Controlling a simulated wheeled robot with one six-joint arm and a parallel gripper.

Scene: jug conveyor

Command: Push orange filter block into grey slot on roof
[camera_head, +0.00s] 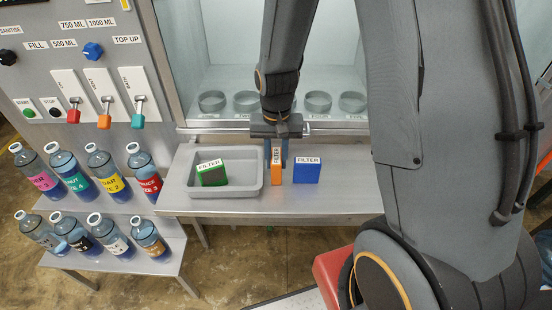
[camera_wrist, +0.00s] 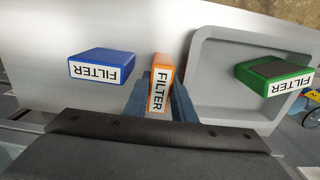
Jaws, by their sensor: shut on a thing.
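The orange filter block (camera_head: 277,175) stands upright on the grey shelf, with its white FILTER label facing out. My gripper (camera_head: 277,150) is above it with the fingers pointing down and is shut on the block. In the wrist view, the orange block (camera_wrist: 160,82) sits between the two blue-grey fingers of my gripper (camera_wrist: 160,103). Whether its base touches the shelf is hard to tell. The grey slot on the roof is not in view.
A blue filter block (camera_head: 307,170) stands just right of the orange one. A green filter block (camera_head: 212,172) lies in a grey tray (camera_head: 256,186) to the left. Behind is a machine with round cup holders (camera_head: 317,101). Labelled bottles (camera_head: 74,173) stand at left.

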